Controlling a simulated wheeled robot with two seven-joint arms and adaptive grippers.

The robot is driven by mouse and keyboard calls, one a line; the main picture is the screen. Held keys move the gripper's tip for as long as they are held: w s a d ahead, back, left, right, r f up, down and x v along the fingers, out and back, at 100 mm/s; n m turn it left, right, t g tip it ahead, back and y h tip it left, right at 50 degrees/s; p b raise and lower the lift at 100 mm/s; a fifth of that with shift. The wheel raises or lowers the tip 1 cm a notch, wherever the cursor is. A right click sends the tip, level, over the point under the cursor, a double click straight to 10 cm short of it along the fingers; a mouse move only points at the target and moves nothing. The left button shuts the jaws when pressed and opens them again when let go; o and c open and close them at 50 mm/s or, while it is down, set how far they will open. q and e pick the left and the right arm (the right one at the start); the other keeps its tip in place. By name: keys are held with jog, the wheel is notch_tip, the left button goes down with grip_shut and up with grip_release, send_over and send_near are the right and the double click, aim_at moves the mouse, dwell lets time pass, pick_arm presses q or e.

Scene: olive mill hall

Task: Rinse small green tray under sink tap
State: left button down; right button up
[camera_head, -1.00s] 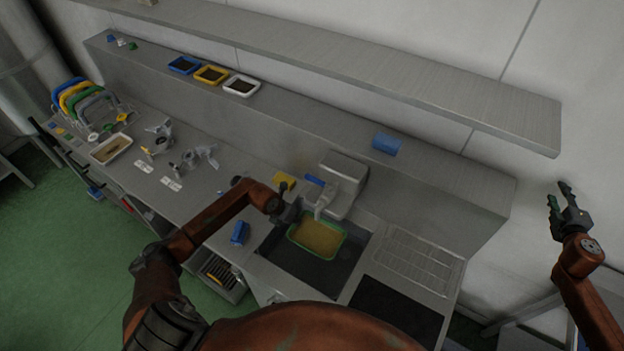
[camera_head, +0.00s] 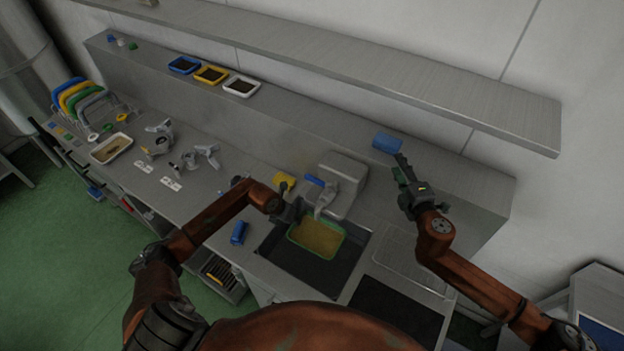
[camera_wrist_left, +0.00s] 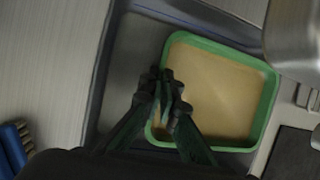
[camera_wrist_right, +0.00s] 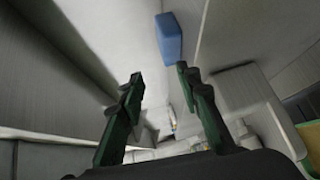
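The small green tray (camera_head: 331,258) is in the sink basin (camera_head: 290,262), below the tap (camera_head: 322,203); its inside looks tan or yellowish. In the left wrist view the green tray (camera_wrist_left: 225,45) fills the middle, flat tan inside. My left gripper (camera_head: 293,217) is at the tray's left edge; in the left wrist view its fingers (camera_wrist_left: 172,88) are nearly together over the rim, apparently pinching it. The tap has a blue lever (camera_head: 314,181). My right gripper (camera_head: 401,166) is open and empty, just in front of a blue block (camera_head: 387,143) on the ledge.
A yellow sponge-like block (camera_head: 284,181) lies behind the sink, and a blue brush (camera_head: 238,232) lies left of it. A drain rack (camera_head: 415,262) is to the right, below my right arm. Blue, yellow and white trays (camera_head: 241,86) stand on the ledge. A shelf (camera_head: 400,85) overhangs it.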

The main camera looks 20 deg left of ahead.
jog(key=s+a+f+y, duration=0.1)
jog(key=s+a+f, duration=0.1)
jog(key=s+a, duration=0.5)
jog(key=m+g, duration=0.1)
jog(key=g, duration=0.1)
send_near(312, 178)
jog(key=x, duration=1)
jog(key=shift+a+f, duration=0.1)
jog(key=shift+f, duration=0.25)
grip_shut()
